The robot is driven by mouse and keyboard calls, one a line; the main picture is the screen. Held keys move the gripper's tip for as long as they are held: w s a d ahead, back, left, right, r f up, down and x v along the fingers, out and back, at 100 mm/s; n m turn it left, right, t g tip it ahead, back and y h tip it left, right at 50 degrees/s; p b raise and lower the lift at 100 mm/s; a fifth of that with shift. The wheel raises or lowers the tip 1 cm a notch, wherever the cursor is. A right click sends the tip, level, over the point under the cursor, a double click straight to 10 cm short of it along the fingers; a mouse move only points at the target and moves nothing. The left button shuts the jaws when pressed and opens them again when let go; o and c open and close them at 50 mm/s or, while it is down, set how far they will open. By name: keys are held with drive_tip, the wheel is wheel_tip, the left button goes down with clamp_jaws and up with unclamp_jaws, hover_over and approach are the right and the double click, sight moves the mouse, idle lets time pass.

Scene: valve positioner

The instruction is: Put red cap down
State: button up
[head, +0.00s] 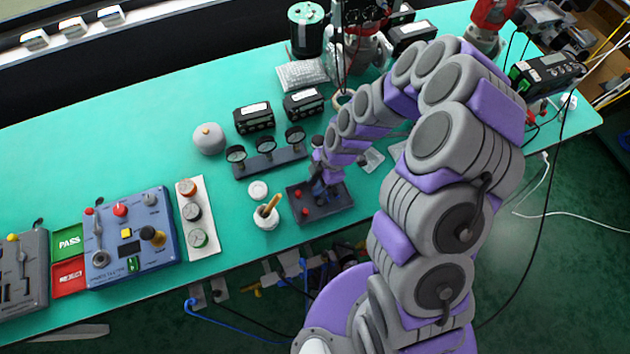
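My gripper (322,182) points down over a small dark tray (342,206) near the front edge of the green table. Its fingers are small and dark in this view, and I cannot tell whether they are open, or shut on something. Small red pieces show on the left part of the tray, one at the upper left (292,194) and one lower down (304,212). I cannot tell whether either is the red cap, nor whether a red cap sits between the fingers. My wrist hides part of the tray's back.
A white cup (266,217) with a brush and a white round lid (258,190) stand left of the tray. Behind is a gauge block (268,162) with three dials. A blue control box (130,240) stands at left. The table's back left is clear.

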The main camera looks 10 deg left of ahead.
drive_tip(key=p+v, duration=0.2)
drive_tip(key=v, duration=0.9)
drive_tip(key=shift+d+r, duration=0.2)
drive_tip(key=shift+r, duration=0.05)
drive_tip(key=shift+w, duration=0.1)
drive_tip(key=s+d+r+m+h, duration=0.1)
drive_tip(key=s+d+r+m, duration=0.35)
drive_tip(key=r, duration=0.25)
drive_tip(key=s+d+r+m+h, duration=0.1)
drive_tip(key=s+d+r+m, duration=0.3)
drive_tip(key=r+m, duration=0.3)
drive_tip(key=s+d+r+m, duration=0.3)
drive_tip(key=s+d+m, duration=0.1)
drive_tip(key=s+m, duration=0.2)
drive_tip(key=s+d+r+m+h, duration=0.1)
drive_tip(key=s+d+r+m, duration=0.3)
drive_tip(key=s+m, duration=0.3)
drive_tip(key=shift+s+d+r+t+h, duration=0.3)
drive_tip(key=shift+s+d, duration=0.25)
drive_tip(key=shift+s, duration=0.2)
